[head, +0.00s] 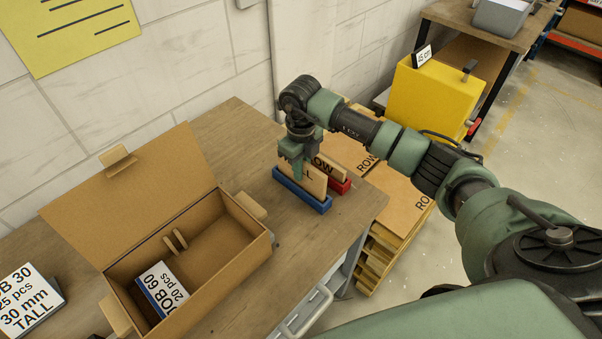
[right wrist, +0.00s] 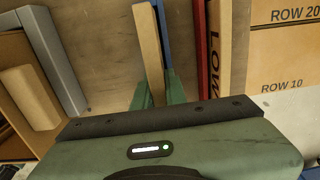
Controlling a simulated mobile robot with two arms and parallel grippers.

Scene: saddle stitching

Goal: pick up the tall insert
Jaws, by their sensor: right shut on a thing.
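In the right wrist view, the insert (right wrist: 149,48) runs up between the green fingers (right wrist: 157,92), beside the blue holder (right wrist: 164,35). I cannot tell whether its lower edge has left the holder. My left gripper is not in view.
The insert marked LOW (right wrist: 219,45) stands close by in a red holder (head: 341,186). An open cardboard box (head: 235,262) with a JOB 60 stack (head: 163,289) is to the left. Cardboard sheets marked ROW (head: 400,192) lie to the right, beyond the table edge.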

